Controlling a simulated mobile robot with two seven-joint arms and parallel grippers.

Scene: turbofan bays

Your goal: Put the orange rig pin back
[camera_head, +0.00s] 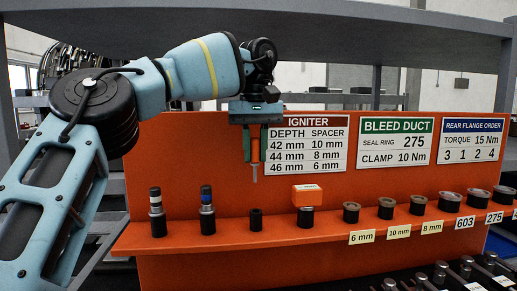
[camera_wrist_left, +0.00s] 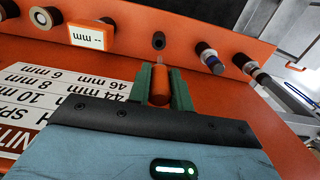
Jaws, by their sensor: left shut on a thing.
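The orange rig pin (camera_head: 255,151) hangs upright in my left gripper (camera_head: 254,160), its thin grey tip pointing down. The wrist view also shows the pin (camera_wrist_left: 160,86) between the two green fingers of my left gripper (camera_wrist_left: 160,93), which are shut on it. Below the pin, a short black holder (camera_head: 256,219) stands on the orange shelf (camera_head: 300,231), apart from the tip. In the wrist view this black holder (camera_wrist_left: 158,41) shows a dark hole in its top and lies just beyond the tip. My right gripper is out of view.
Left of the holder stand a blue-banded tool (camera_head: 207,210) and a white-banded tool (camera_head: 156,212). Right of it is an orange-topped gauge (camera_head: 307,196), then a row of spools (camera_head: 351,211). The IGNITER sign (camera_head: 307,144) is on the panel behind.

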